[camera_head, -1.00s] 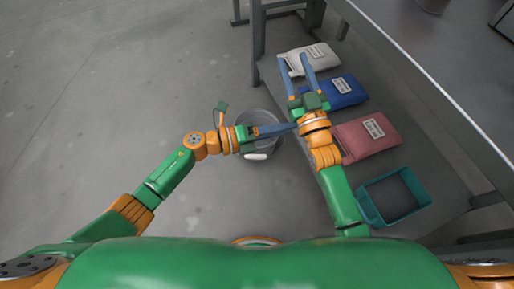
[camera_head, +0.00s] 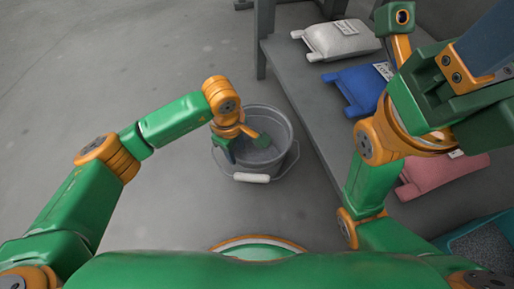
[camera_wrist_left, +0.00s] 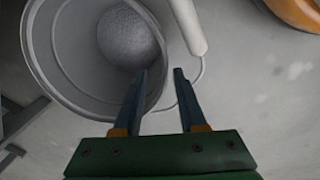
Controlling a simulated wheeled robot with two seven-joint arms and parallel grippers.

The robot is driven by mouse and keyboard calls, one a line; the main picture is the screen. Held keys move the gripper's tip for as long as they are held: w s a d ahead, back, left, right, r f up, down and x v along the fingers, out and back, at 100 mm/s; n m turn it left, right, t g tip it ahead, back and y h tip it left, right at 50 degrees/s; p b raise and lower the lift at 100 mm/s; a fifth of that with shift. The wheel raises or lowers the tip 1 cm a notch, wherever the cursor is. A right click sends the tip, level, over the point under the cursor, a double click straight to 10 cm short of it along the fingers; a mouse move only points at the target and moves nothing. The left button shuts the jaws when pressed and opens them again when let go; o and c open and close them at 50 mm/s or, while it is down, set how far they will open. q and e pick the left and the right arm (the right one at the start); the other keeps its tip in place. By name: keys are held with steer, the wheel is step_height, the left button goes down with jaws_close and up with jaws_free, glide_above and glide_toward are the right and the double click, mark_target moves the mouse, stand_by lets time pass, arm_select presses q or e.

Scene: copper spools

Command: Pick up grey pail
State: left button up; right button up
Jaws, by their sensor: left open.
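The grey pail (camera_head: 276,127) stands upright on the floor left of the low shelf, with its pale handle grip (camera_head: 251,178) hanging at the near side. Grey material lies inside. My left gripper (camera_head: 240,152) is open at the near left part of the pail's rim, its fingers partly hidden by the wrist. In the left wrist view the pail (camera_wrist_left: 62,62) fills the upper left and the handle grip (camera_wrist_left: 188,25) is at the top. The left gripper's fingertips (camera_wrist_left: 160,76) appear either side of the rim; contact cannot be told. My right gripper (camera_head: 480,60) is raised close to the head camera.
A low grey shelf right of the pail bears a white bag (camera_head: 338,40), a blue bag (camera_head: 360,82) and a pink bag (camera_head: 440,175). A teal bin (camera_head: 485,240) is at the lower right. The floor left of the pail is clear.

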mark_target(238, 156)
arm_select(q)
steer(key=f+b, duration=0.1)
steer(key=f, duration=0.1)
steer(key=f+b, duration=0.1)
steer(key=f, duration=0.1)
steer(key=shift+d+f+b, duration=0.2)
steer(key=shift+f+b, duration=0.1)
steer(key=shift+r, duration=0.15)
jaws_close()
steer(key=shift+w, duration=0.1)
stand_by(0.7)
